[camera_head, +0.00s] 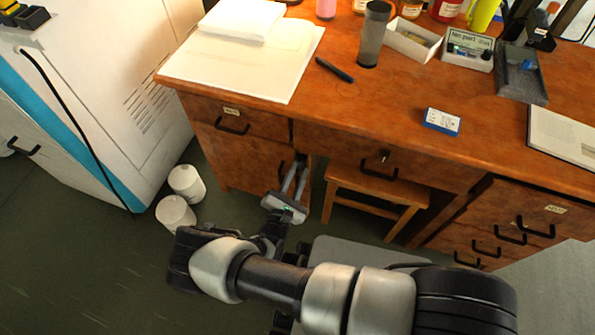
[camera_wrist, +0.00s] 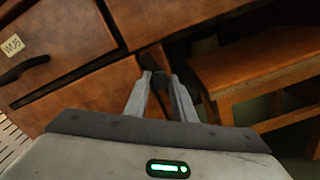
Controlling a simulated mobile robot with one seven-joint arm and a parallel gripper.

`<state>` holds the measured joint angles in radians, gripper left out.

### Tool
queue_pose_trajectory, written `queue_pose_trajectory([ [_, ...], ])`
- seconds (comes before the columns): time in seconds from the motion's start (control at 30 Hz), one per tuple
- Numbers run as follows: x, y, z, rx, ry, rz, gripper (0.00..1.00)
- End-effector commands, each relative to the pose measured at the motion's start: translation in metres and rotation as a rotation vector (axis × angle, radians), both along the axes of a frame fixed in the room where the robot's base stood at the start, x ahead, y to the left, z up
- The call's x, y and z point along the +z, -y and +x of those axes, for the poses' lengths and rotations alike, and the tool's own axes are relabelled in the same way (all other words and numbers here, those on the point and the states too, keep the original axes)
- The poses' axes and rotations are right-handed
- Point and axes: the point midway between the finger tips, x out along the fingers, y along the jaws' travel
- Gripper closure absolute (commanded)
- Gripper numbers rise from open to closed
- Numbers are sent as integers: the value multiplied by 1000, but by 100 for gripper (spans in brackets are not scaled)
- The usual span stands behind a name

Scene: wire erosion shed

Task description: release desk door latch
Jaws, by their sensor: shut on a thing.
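The wooden desk door (camera_head: 237,158) is under the left drawer of the desk; it also shows in the wrist view (camera_wrist: 85,95). Its dark handle (camera_head: 281,170) is near the door's right edge. My gripper (camera_head: 297,168) reaches in from the front at that edge. In the wrist view my gripper (camera_wrist: 165,78) has its two grey fingers close together on a small dark part of the handle (camera_wrist: 158,77). The fingers hide most of it. The door looks closed or nearly so; I cannot tell whether the latch is released.
A wooden stool (camera_head: 372,192) stands under the desk, just right of my gripper. Two white containers (camera_head: 186,183) (camera_head: 175,214) stand on the floor to the left, beside a white machine (camera_head: 110,70). Papers (camera_head: 250,62) and boxes cover parts of the desktop.

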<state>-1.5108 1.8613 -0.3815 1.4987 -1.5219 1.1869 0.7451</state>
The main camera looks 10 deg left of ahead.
Motion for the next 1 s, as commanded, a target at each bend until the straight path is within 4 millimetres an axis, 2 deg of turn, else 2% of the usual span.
queue_pose_trajectory([
  [0.4, -2, 1, -1, 0, 13, 219, 99],
  [1.0, -2, 0, -1, 0, 16, 262, 99],
])
